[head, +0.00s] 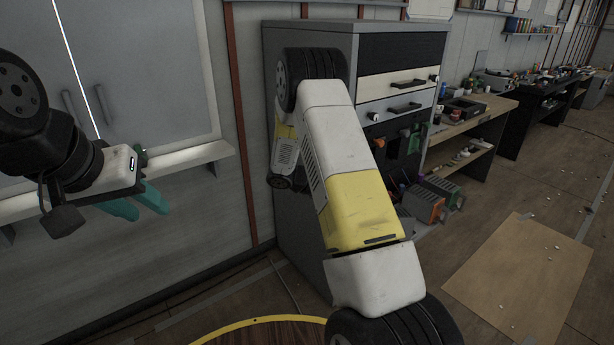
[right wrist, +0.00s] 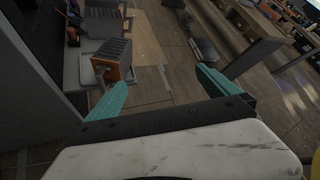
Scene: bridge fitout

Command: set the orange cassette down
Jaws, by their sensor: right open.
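In the head view, an orange-faced finned cassette (head: 423,206) sits low in front of the cabinet, beside my right arm. My right gripper is hidden behind that arm there. My left gripper (head: 150,208) is at the left near the wall ledge, its teal fingers apart with nothing between them.
The grey cabinet (head: 295,200) with drawers stands close behind my right arm. A workbench (head: 485,110) with small items is to its right.

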